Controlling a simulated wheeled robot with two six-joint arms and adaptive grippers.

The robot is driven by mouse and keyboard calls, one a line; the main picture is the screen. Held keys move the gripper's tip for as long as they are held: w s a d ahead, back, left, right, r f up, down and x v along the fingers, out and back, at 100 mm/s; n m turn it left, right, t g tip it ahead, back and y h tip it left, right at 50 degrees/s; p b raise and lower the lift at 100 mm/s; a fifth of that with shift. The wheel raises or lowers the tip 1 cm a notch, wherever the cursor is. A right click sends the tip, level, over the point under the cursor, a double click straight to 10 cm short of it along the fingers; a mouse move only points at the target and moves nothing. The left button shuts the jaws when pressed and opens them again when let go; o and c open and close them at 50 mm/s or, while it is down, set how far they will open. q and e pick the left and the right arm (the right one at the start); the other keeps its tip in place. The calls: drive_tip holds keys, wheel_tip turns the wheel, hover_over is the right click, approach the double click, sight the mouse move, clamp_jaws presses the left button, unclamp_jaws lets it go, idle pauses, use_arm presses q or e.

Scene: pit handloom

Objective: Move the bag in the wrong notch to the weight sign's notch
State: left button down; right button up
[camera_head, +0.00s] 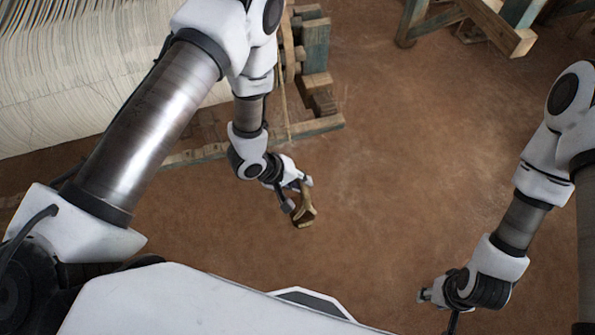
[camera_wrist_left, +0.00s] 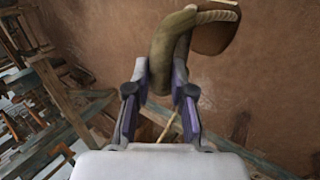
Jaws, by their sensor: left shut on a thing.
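My left gripper (camera_head: 297,193) is shut on a small tan-brown bag (camera_head: 305,215), held out over bare floor, clear of the loom. In the left wrist view the bag (camera_wrist_left: 170,47) shows as a bent olive-green piece between the fingertips. A pale ribbed, rope-like part and a brown end lie beyond it at the top. My right gripper (camera_head: 426,296) is at the lower right, apart from the bag; its finger opening is too small to tell. I see no notch and no weight sign in either view.
The loom with its pale warp threads (camera_head: 75,65) fills the upper left. Its wooden frame (camera_head: 318,122) stands behind my left gripper. Another wooden frame (camera_head: 490,25) is at the top right. The brown floor (camera_head: 400,150) between my arms is clear.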

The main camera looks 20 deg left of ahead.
sight(309, 201)
use_arm(q)
drive_tip(key=shift+s+d+r+p, duration=0.15)
drive_tip(key=shift+s+d+p, duration=0.3)
drive_tip(key=shift+s, duration=0.3)
drive_tip(key=shift+s+d+r+p, duration=0.1)
drive_tip(key=shift+s+d+p, duration=0.4)
drive_tip(key=shift+s, duration=0.3)
drive_tip(key=shift+s+d+r+p, duration=0.15)
drive_tip(key=shift+s+d+p, duration=0.15)
drive_tip(key=shift+s+d, duration=0.35)
drive_tip(key=shift+s+d+p, duration=0.3)
drive_tip(key=shift+s+d, duration=0.05)
drive_tip(key=shift+s, duration=0.4)
